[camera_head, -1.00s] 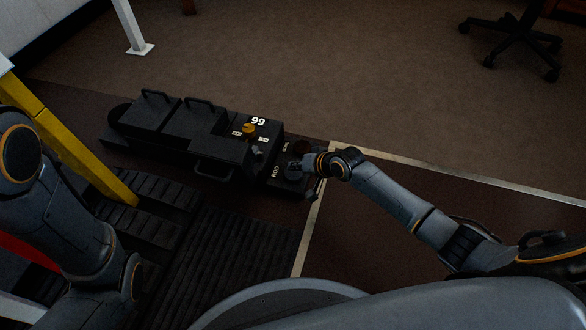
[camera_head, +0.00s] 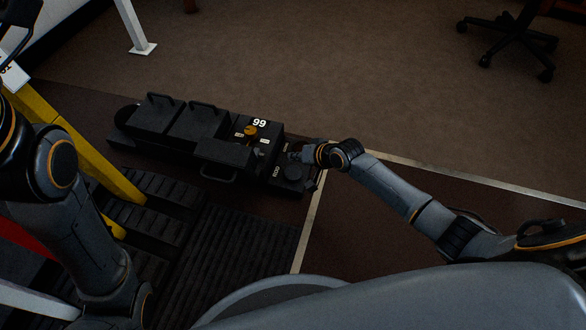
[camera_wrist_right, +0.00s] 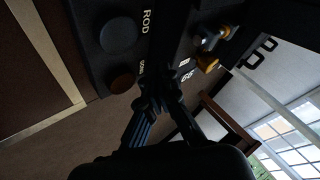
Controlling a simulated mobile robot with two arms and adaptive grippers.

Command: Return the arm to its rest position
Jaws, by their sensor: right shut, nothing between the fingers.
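My right gripper (camera_head: 303,157) is at the right end of a black lever-frame unit (camera_head: 205,133), its fingers over the unit's far right corner. In the right wrist view the closed, empty fingers (camera_wrist_right: 160,88) lie in front of the unit's panel, beside a dark red-brown round button (camera_wrist_right: 123,83). I cannot tell whether they touch it. A black round button (camera_wrist_right: 118,36) marked ROD sits near it; it also shows in the head view (camera_head: 292,172). My left arm (camera_head: 75,225) rises along the left edge; its gripper is not visible.
A yellow post (camera_head: 85,155) and black ribbed floor plates (camera_head: 240,240) lie left of centre. A white post (camera_head: 132,25) and an office chair (camera_head: 510,40) stand farther back. Brown carpet (camera_head: 330,70) between them is clear.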

